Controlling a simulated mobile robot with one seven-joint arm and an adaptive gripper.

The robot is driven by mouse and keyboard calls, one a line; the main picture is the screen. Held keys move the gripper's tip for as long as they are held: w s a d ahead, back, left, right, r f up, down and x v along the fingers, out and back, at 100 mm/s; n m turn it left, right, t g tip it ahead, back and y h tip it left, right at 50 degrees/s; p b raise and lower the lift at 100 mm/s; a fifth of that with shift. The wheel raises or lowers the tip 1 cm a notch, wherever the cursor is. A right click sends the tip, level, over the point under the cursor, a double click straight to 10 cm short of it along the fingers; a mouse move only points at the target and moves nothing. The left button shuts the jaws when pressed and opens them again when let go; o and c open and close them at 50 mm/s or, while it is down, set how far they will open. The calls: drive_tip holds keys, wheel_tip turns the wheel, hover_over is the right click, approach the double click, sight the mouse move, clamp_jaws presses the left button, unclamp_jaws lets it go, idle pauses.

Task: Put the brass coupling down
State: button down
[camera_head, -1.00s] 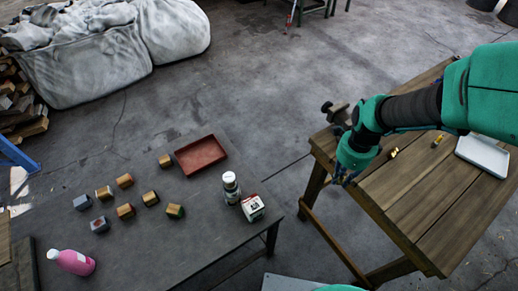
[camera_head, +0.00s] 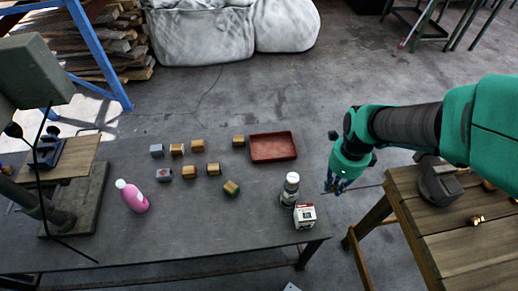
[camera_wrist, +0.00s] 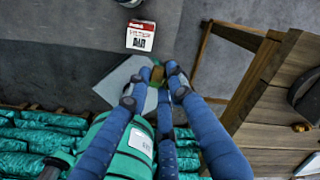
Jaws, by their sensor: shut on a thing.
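My gripper (camera_head: 336,186) hangs in the gap between the dark table (camera_head: 180,235) and the wooden bench (camera_head: 470,252), fingers pointing down. In the wrist view its blue fingers (camera_wrist: 158,76) are closed on a small brass-brown piece, which I take to be the brass coupling (camera_wrist: 157,73). Only a little of it shows between the fingertips, and I cannot make it out in the head view. Another small brass fitting (camera_head: 476,219) lies on the bench; it also shows in the wrist view (camera_wrist: 301,127).
A dark vise-like piece (camera_head: 438,184) stands on the bench corner. Green sacks (camera_wrist: 40,140) show low in the wrist view.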

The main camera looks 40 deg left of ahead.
drive_tip(key=s+a+n, duration=0.1)
drive_tip(key=s+a, duration=0.4)
drive_tip(key=a, duration=0.4)
drive_tip(key=s+a+n, duration=0.1)
drive_tip(key=s+a, duration=0.4)
drive_tip(key=a, duration=0.3)
wheel_tip(320, 180, down, 23)
drive_tip(key=shift+f+b, duration=0.1)
drive_tip(key=shift+b, duration=0.25)
drive_tip(key=shift+w, duration=0.1)
drive_tip(key=b, duration=0.2)
hover_over(259, 184)
drive_tip(key=shift+f, duration=0.7)
drive_tip(key=shift+f, duration=0.1)
drive_tip(key=shift+f+b, duration=0.65)
drive_tip(key=shift+f, duration=1)
drive_tip(key=shift+f, duration=0.15)
